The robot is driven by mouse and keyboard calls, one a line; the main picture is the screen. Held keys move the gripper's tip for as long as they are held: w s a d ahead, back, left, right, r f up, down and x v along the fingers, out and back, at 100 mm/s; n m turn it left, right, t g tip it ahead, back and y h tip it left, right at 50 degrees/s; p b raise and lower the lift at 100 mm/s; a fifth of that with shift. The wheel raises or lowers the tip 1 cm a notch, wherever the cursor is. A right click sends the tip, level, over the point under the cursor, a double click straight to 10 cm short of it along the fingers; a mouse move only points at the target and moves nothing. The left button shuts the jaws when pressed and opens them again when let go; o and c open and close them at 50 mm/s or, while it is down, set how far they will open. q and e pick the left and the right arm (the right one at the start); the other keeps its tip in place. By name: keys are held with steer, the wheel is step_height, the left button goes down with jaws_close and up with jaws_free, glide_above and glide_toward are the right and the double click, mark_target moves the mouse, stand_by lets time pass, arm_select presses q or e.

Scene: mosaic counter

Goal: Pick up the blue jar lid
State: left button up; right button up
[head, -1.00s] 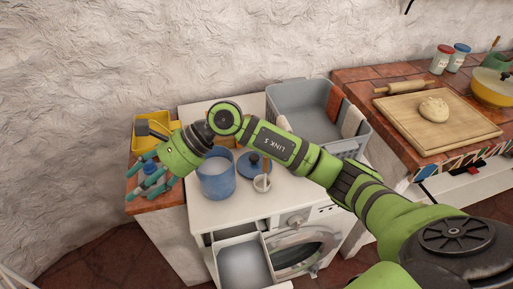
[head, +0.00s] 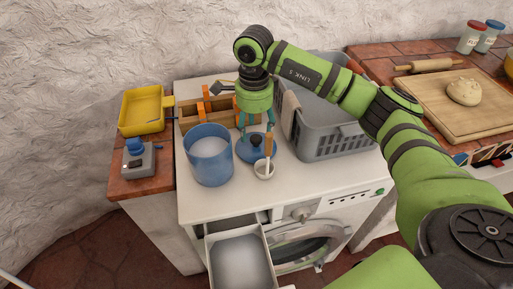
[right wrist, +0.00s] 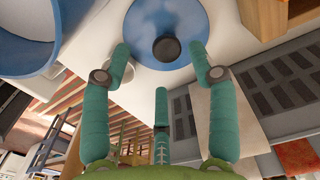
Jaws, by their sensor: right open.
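The blue jar lid (head: 250,152) lies flat on the white washing machine top, just right of the open blue jar (head: 208,160). In the right wrist view the lid (right wrist: 150,22) shows as a blue disc with a dark knob. My right gripper (head: 257,138) points down over the lid. In the right wrist view its teal fingers (right wrist: 160,52) are spread, with two fingertips either side of the knob and a third finger nearer the camera. Nothing is held. Whether the fingers touch the lid is unclear. My left gripper is not in view.
A white cup with a wooden-handled tool (head: 264,170) stands close in front of the lid. A grey basket (head: 320,145) stands to the right, a wooden rack (head: 190,122) behind. A yellow tray (head: 141,110) and grey device (head: 138,165) are left. The detergent drawer (head: 240,262) is open.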

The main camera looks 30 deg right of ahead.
mark_target(256, 137)
steer(key=f, duration=0.1)
steer(key=f+p, duration=0.1)
steer(key=f, duration=0.2)
steer(key=shift+w+d+f+p, duration=0.15)
steer(key=shift+d+f+p, duration=0.05)
steer(key=shift+d+p, duration=0.2)
steer(key=shift+f, duration=0.5)
jaws_close()
